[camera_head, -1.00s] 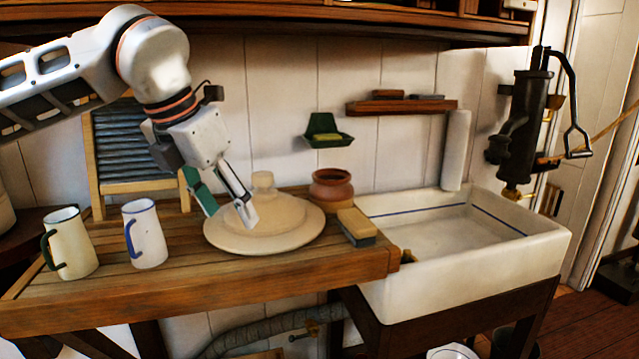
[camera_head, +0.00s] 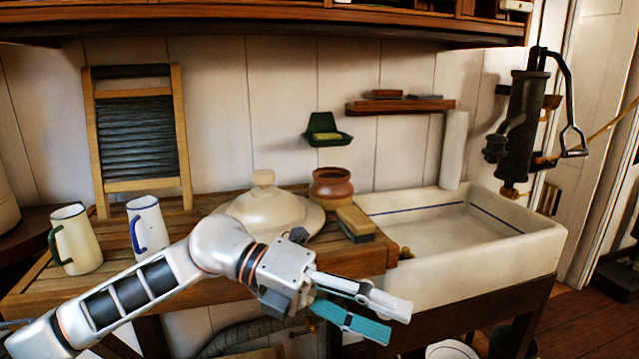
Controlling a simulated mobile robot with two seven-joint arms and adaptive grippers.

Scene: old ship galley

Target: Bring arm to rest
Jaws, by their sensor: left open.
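My left arm comes in from the lower left, low across the front of the wooden counter. My left gripper (camera_head: 385,318) is open and empty, in front of the counter's right end and the sink's front wall. It points to the right. Its upper finger is pale and its lower one is teal. My right gripper is not in view.
The counter (camera_head: 350,262) bears a cream mug (camera_head: 78,243), a white mug (camera_head: 150,228), a lidded cream dish (camera_head: 265,208), a clay pot (camera_head: 330,186) and a brush (camera_head: 356,222). A washboard (camera_head: 136,135) stands behind. The sink (camera_head: 480,262) and hand pump (camera_head: 520,125) are right.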

